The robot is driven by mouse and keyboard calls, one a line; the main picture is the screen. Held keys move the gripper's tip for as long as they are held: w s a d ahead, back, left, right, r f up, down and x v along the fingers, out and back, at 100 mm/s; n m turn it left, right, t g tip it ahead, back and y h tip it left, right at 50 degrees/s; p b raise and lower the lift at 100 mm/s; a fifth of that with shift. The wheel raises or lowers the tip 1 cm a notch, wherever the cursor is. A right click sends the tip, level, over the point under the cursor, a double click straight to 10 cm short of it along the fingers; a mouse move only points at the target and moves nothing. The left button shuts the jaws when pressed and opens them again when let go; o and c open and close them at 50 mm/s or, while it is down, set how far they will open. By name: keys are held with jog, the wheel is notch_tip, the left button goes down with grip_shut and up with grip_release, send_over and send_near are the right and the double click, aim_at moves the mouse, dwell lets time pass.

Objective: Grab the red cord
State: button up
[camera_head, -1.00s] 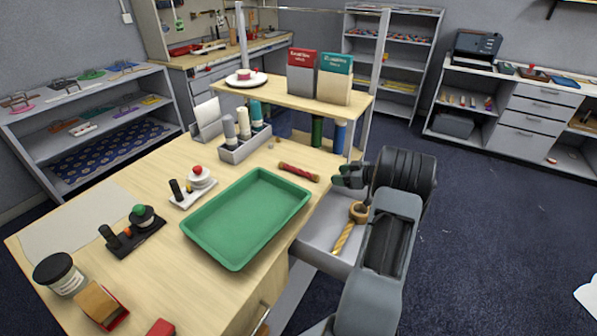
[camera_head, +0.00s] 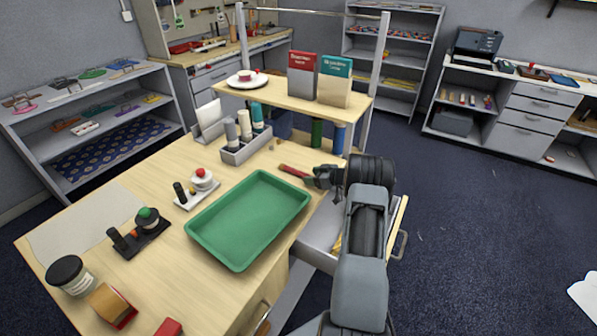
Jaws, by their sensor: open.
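The red cord (camera_head: 291,170) lies on the table top (camera_head: 165,275), just beyond the green tray's back right corner. Its left part shows; its right part is hidden behind my gripper (camera_head: 312,178). My gripper is open at the cord's right end. I cannot tell whether the fingers are around the cord or only in front of it.
The green tray (camera_head: 222,254) is close on the left. A grey holder with bottles (camera_head: 243,152) stands behind it. A raised shelf (camera_head: 273,95) on posts with boxes is at the back. An open drawer (camera_head: 318,232) below my arm holds a mostly hidden yellow cord.

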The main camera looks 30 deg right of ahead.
jog(key=shift+w+a+f, duration=0.1)
jog(key=shift+w, duration=0.1)
jog(key=shift+c, duration=0.2)
jog(key=c, duration=1)
